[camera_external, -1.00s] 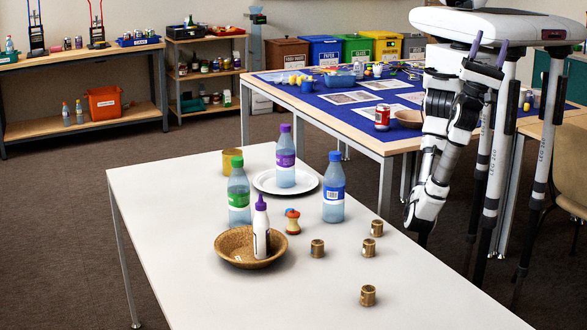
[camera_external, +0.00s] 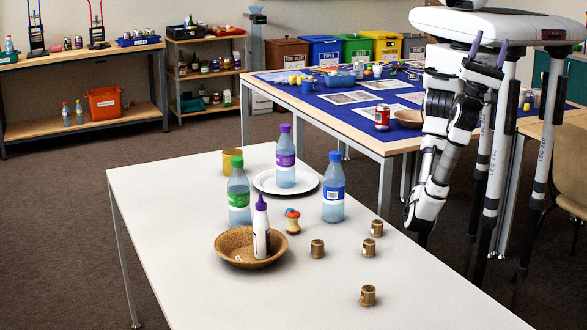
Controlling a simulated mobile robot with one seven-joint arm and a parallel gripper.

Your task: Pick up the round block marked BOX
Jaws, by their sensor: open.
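Several small round brown-gold blocks stand on the white table. One block (camera_external: 317,248) is right of the bowl, one block (camera_external: 376,228) is farther back, another block (camera_external: 369,248) is just in front of that one, and one block (camera_external: 368,296) is nearest the front. Their markings are too small to read, so I cannot tell which says BOX. My gripper (camera_external: 414,222) hangs beyond the table's right edge, to the right of the blocks and apart from them. It is small and dark here, open, with nothing seen in it.

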